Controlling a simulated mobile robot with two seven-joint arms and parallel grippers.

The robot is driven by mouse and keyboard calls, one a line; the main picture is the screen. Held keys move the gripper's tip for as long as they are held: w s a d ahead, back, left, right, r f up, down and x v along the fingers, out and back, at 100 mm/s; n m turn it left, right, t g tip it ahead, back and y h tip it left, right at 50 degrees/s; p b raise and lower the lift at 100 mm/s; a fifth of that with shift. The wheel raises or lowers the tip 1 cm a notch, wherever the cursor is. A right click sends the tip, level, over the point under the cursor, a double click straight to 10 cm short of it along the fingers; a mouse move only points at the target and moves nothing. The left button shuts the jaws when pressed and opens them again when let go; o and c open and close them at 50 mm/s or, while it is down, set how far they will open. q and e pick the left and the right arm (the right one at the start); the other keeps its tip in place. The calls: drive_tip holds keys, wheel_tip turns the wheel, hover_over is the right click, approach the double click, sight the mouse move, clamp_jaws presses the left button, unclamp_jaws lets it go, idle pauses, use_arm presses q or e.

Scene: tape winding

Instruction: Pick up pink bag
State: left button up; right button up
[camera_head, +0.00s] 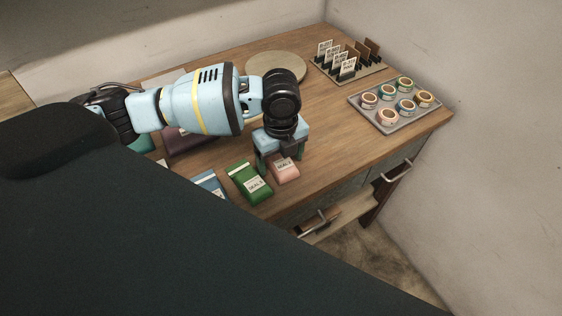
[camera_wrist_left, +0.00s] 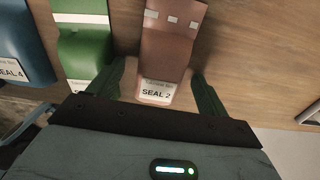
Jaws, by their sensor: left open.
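The pink bag (camera_head: 286,170) lies on the wooden table near its front edge, with a white label on it. In the left wrist view the pink bag (camera_wrist_left: 168,45) carries a label reading SEAL 2. My left gripper (camera_head: 277,165) is over the pink bag, pointing down and open. In the left wrist view its two fingers (camera_wrist_left: 160,82) stand on either side of the bag's labelled end, the left finger close to the green bag. No grip on the bag shows. My right gripper is not in view.
A green bag (camera_head: 250,183) lies just left of the pink one, with a blue bag (camera_head: 209,184) beyond it. A tray of tape rolls (camera_head: 387,125), a card rack (camera_head: 370,70) and a round board (camera_head: 276,66) stand farther back. Table right of the pink bag is clear.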

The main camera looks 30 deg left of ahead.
sight(281, 159)
use_arm(q)
drive_tip(key=shift+c, duration=0.2)
drive_tip(key=c, duration=1)
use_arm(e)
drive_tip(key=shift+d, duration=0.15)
use_arm(q)
drive_tip(key=shift+r, duration=0.1)
drive_tip(key=shift+c, duration=0.2)
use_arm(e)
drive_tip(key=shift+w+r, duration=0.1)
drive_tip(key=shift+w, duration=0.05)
